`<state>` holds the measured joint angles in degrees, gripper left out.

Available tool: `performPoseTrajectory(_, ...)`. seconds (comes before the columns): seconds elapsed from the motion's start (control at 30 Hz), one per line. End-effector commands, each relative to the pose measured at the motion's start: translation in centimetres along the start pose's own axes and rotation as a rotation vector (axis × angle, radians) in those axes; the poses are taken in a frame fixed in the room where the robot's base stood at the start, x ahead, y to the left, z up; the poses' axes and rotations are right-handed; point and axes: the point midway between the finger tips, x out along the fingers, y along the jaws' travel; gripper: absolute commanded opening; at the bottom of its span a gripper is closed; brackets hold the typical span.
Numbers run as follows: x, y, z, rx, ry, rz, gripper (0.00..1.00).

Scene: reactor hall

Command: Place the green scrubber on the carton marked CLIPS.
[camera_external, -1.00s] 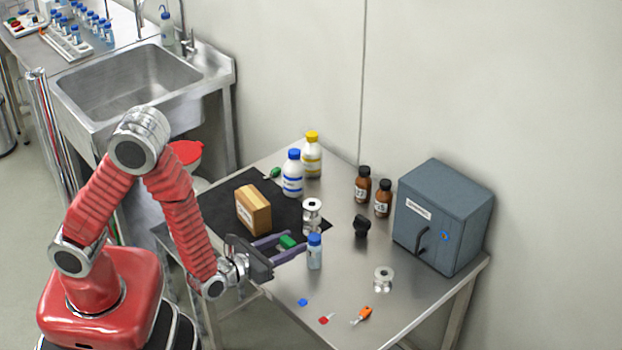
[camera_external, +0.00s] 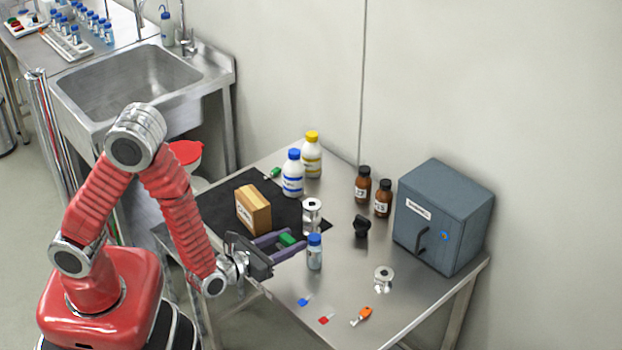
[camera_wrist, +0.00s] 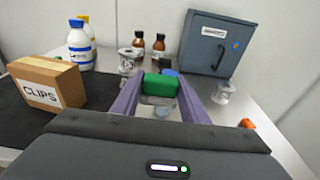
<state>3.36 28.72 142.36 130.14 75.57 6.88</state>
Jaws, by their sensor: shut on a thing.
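The green scrubber (camera_wrist: 160,85) is between the purple fingers of my gripper (camera_wrist: 160,100), which is shut on it. In the external view the scrubber (camera_external: 287,240) shows between the fingers of my gripper (camera_external: 283,244), above the table near its front left edge. The brown carton (camera_external: 254,209) stands on the black mat, behind and to the left of my gripper. In the wrist view the carton (camera_wrist: 46,84) is at the left, its CLIPS label facing me, its top flat and bare.
A blue-capped vial (camera_external: 314,252) stands close to the fingertips. White bottles (camera_external: 292,174), brown bottles (camera_external: 363,186) and a grey-blue box (camera_external: 442,217) stand farther back. The black mat (camera_external: 225,202) is clear left of the carton.

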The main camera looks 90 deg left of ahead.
Motion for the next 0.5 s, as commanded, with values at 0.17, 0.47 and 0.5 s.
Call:
performPoseTrajectory(0.17, 0.7, 1.3, 0.7, -0.006, -0.002, 0.030, 0.19)
performPoseTrajectory(0.47, 3.8, 7.8, 5.5, -0.040, -0.005, 0.230, 0.19)
performPoseTrajectory(0.5, 4.2, 9.0, 6.2, -0.047, -0.004, 0.267, 0.19)
